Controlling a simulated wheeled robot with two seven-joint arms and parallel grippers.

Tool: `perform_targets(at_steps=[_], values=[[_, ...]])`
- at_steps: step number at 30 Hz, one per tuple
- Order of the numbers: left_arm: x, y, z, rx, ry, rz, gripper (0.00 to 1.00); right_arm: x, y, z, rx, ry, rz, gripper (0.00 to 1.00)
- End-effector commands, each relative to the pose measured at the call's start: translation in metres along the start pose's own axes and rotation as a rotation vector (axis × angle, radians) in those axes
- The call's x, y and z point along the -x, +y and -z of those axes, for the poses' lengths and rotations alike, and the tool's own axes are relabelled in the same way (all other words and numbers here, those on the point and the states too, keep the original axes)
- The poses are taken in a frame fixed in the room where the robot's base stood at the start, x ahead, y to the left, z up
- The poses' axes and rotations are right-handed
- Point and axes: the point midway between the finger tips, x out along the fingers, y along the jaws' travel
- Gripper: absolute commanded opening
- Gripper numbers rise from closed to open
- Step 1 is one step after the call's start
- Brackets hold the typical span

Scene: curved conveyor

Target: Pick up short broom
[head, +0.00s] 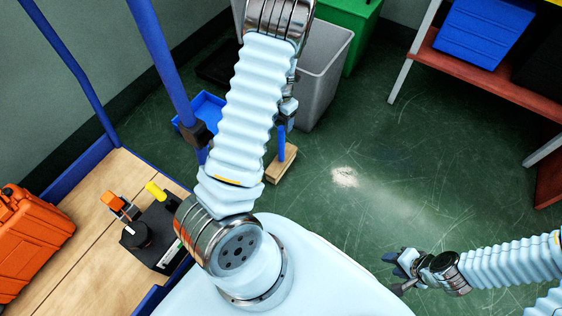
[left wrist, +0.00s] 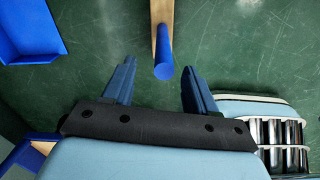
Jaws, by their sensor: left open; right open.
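The short broom has a blue handle and a wooden head (head: 282,172). It stands upright on the green floor, partly hidden behind my left arm in the head view. In the left wrist view its blue handle (left wrist: 163,62) points toward the camera, between the open fingers of my left gripper (left wrist: 157,80) and near their tips. Contact is not visible. In the head view my left gripper (head: 288,112) shows only in part beside the arm, above the broom. My right gripper (head: 396,270) is open and empty at the lower right, away from the broom.
A blue dustpan (head: 206,107) lies left of the broom. A grey bin (head: 322,75) and a green bin (head: 352,25) stand behind. A pale dust patch (head: 345,177) is on the floor. A cart (head: 95,230) with an orange case (head: 30,240) is at left, a red shelf (head: 480,82) at right.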

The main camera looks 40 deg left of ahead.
Motion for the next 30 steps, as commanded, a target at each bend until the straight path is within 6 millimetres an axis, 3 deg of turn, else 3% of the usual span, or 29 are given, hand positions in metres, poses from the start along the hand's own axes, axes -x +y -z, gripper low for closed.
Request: perform_targets(at_steps=[8, 15, 23, 30], values=[[-0.023, -0.002, 0.002, -0.001, 0.0, 0.001, 0.57, -0.007, 0.002, -0.001, 0.001, -0.002, 0.002, 0.43], [-0.061, -0.005, 0.006, -0.001, 0.001, 0.0, 0.57, -0.018, 0.004, -0.002, 0.002, -0.005, 0.004, 0.43], [-0.065, -0.005, 0.006, -0.002, -0.001, 0.0, 0.57, -0.017, 0.004, -0.002, 0.002, -0.006, 0.005, 0.43], [-0.065, -0.005, 0.006, -0.002, -0.001, 0.0, 0.22, -0.017, 0.004, -0.002, 0.002, -0.006, 0.005, 0.43]])
